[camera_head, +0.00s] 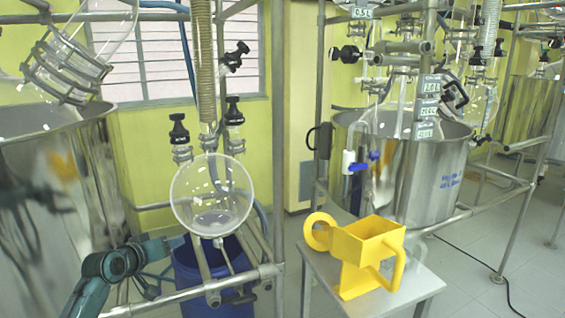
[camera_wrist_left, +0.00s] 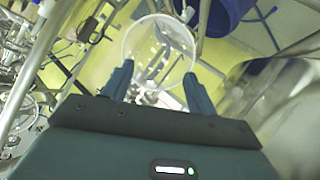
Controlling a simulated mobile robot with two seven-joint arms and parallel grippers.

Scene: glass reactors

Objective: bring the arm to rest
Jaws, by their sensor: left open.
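My left arm, teal and dark, comes in from the lower left in the head view, beside the metal frame of the left reactor. Its far end is near the blue bin, partly behind the frame tubes. In the left wrist view my left gripper (camera_wrist_left: 159,82) is open, its two fingers apart with nothing held between them. A round glass flask (camera_wrist_left: 160,50) shows beyond the fingertips there; I cannot tell how far off it is. In the head view the clear flask (camera_head: 212,195) hangs above the arm's end. My right gripper is in neither view.
A blue bin (camera_head: 205,282) stands under the flask. A yellow holder (camera_head: 365,255) sits on a small metal table (camera_head: 325,272) to the right. Steel vessels stand left (camera_head: 60,190) and right (camera_head: 435,185). Open floor (camera_head: 510,270) shows at the right.

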